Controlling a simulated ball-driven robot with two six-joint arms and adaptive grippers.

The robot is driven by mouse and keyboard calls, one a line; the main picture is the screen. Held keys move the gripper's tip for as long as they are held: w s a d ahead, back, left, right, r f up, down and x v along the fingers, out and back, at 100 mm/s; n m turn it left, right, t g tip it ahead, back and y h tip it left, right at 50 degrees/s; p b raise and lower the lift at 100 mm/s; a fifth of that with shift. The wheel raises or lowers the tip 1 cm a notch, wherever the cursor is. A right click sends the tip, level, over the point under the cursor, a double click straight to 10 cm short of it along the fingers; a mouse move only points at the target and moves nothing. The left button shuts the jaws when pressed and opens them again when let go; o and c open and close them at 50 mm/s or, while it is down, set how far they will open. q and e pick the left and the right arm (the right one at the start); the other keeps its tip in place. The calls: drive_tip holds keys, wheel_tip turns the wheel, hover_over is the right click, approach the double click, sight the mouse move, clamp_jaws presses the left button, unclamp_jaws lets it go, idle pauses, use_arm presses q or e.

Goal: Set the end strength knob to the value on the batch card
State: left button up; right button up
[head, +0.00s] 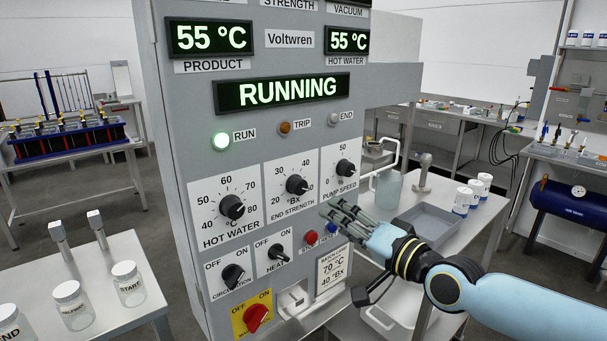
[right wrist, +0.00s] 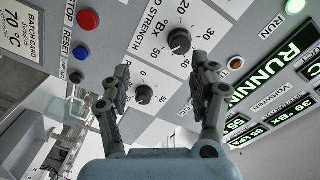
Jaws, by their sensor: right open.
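The end strength knob (head: 297,185) is a black dial on the grey panel, with a °Bx scale around it. In the right wrist view the knob (right wrist: 179,41) lies just beyond the fingertips, nearer the right-hand finger. I cannot read its pointer surely. The batch card (head: 332,270) low on the panel reads 70 °C and 40 °Bx. It shows partly in the right wrist view (right wrist: 18,35). My right gripper (head: 341,212) is open and empty, in front of the panel, to the right of and below the knob. My left gripper is out of view.
The hot water knob (head: 232,207) and pump speed knob (head: 342,168) flank the end strength knob. The red stop button (head: 311,238) sits below. The display (head: 282,92) reads RUNNING. A bench with a grey tray (head: 440,222) and white-lidded jars stands at the right.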

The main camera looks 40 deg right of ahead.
sight(301, 189)
drive_tip(key=w+b, duration=0.3)
drive_tip(key=w+a+r+b, duration=0.1)
drive_tip(key=w+b, duration=0.2)
drive_tip(key=w+r+b, duration=0.1)
drive_tip(key=w+b, duration=0.2)
drive_tip(key=shift+w+a+r, duration=0.2)
drive_tip(key=shift+w+a, duration=0.05)
drive_tip(key=shift+w, duration=0.05)
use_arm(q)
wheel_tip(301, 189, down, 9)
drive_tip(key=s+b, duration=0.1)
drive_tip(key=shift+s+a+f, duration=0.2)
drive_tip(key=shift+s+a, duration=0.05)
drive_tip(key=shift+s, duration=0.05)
use_arm(e)
drive_tip(key=shift+w+r, duration=0.25)
drive_tip(key=shift+w, duration=0.3)
drive_tip(key=shift+a, duration=0.1)
drive_tip(key=c, duration=1.2)
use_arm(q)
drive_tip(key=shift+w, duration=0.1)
use_arm(e)
drive_tip(key=shift+o, duration=0.2)
